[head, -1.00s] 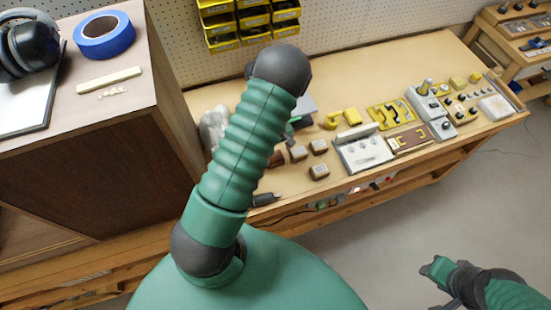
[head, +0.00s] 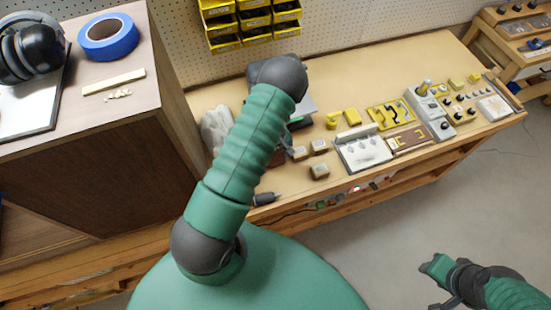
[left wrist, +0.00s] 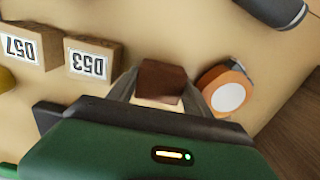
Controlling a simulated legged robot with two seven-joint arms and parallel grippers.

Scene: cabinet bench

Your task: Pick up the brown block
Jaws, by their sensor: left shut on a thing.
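The brown block (left wrist: 161,78) is between the two fingers of my left gripper (left wrist: 159,88) in the left wrist view. The fingers are shut on its sides. I cannot tell from this view how far it is above the bench.
Labelled blocks (left wrist: 94,59) lie left of the brown block, and an orange tape measure (left wrist: 227,92) lies close on its right. A dark cylinder (left wrist: 273,9) is at the top right. Fixtures (head: 363,148) fill the bench's right side. A wooden cabinet (head: 110,165) stands left.

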